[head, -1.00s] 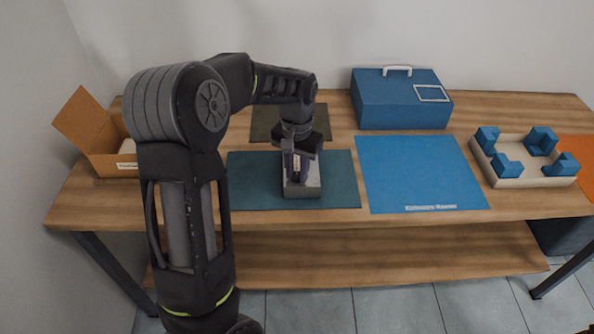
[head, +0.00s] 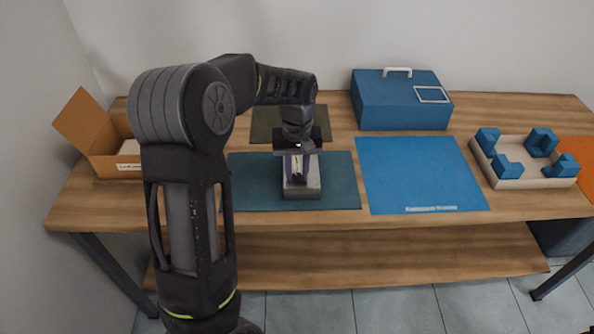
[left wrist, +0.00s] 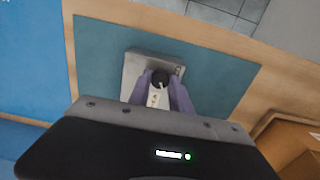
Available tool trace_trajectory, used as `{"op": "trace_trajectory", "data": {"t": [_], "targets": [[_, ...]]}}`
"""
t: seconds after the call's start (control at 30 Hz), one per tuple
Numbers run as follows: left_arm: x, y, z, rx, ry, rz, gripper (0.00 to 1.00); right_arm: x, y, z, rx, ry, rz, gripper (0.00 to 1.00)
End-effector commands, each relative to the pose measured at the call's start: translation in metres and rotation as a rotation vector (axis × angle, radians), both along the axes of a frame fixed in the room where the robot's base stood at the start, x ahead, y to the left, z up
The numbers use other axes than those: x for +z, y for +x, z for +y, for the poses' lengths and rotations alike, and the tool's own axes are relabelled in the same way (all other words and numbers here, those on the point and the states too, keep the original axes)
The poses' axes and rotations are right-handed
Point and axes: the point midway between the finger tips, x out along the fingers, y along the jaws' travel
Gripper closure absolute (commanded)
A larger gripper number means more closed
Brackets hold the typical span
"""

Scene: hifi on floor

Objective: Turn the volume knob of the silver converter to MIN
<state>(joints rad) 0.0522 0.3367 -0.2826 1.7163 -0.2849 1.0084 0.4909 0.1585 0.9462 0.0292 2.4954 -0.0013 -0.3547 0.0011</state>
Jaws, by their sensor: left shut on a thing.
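The silver converter (head: 302,191) sits on a dark teal mat (head: 340,180) on the wooden table; its top is largely covered by my gripper in the head view. In the left wrist view the converter (left wrist: 138,68) shows as a grey box with a round black knob (left wrist: 160,78) on it. My left gripper (head: 299,172) points down over the converter. Its two purple fingers (left wrist: 167,92) are shut on the knob, one on each side. The MIN marking cannot be read. My right gripper is not in view.
A bright blue mat (head: 420,175) lies to the right, with a blue case (head: 400,105) behind it. A beige tray with blue corner blocks (head: 512,175) stands at far right. An open cardboard box (head: 105,160) is at the left.

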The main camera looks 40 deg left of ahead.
Motion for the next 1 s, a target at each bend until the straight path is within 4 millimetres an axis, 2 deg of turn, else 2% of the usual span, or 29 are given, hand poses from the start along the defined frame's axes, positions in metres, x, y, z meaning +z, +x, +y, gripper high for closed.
{"op": "trace_trajectory", "data": {"t": [0.2,0.23,0.5,0.8,1.0], "targets": [[0.001,0.001,0.0,0.001,0.0,-0.002,1.0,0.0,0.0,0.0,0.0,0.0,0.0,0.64],[0.001,0.001,0.0,0.001,0.0,-0.002,0.74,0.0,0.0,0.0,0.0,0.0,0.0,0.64],[0.0,0.0,0.0,0.0,0.0,-0.001,0.53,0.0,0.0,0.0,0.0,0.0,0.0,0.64],[0.003,0.0,0.0,0.0,0.0,-0.001,0.53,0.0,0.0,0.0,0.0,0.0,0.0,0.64],[0.023,0.001,0.0,0.0,0.0,-0.004,0.53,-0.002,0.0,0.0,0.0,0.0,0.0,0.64]]}}
